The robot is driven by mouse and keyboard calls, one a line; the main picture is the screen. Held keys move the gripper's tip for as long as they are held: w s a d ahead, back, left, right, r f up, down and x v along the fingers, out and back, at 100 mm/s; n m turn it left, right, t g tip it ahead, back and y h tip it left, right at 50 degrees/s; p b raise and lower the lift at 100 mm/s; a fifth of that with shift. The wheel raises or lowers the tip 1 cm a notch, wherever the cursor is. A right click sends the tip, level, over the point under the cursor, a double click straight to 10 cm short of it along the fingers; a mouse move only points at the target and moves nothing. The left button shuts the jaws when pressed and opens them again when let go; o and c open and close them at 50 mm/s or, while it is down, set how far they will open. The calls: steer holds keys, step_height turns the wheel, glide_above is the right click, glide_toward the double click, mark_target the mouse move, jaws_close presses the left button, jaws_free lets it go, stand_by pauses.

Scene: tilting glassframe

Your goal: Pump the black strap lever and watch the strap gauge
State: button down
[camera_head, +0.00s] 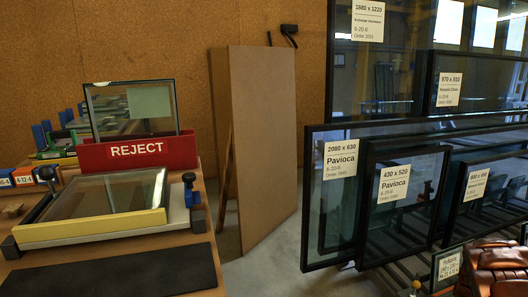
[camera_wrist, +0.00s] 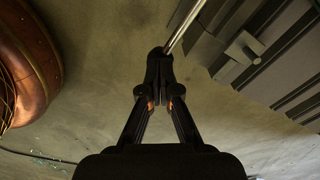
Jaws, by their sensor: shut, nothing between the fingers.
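My gripper (camera_wrist: 159,62) shows in the wrist view with its two black fingers together and nothing visible between them. A thin shiny metal rod (camera_wrist: 185,24) runs from the top edge down to the fingertips in the picture; I cannot tell whether they touch. I cannot make out the black strap lever or the strap gauge for certain in either view. A small black item (camera_head: 289,33) shows against the brown wall in the head view, too small to name. My gripper is not visible in the head view.
Framed glass panes (camera_head: 345,225) with paper labels stand at right. A tall brown board (camera_head: 262,140) leans mid-view. A bench at left holds a red REJECT bin (camera_head: 137,151) and a yellow-edged pane frame (camera_head: 90,229). The wrist view shows grey ribbed parts (camera_wrist: 262,50) and a copper-coloured round body (camera_wrist: 30,65).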

steer(key=shift+f+b, duration=0.45)
steer(key=shift+f, duration=1.25)
steer(key=shift+r+p, duration=1.45)
steer(key=shift+r, duration=3.6)
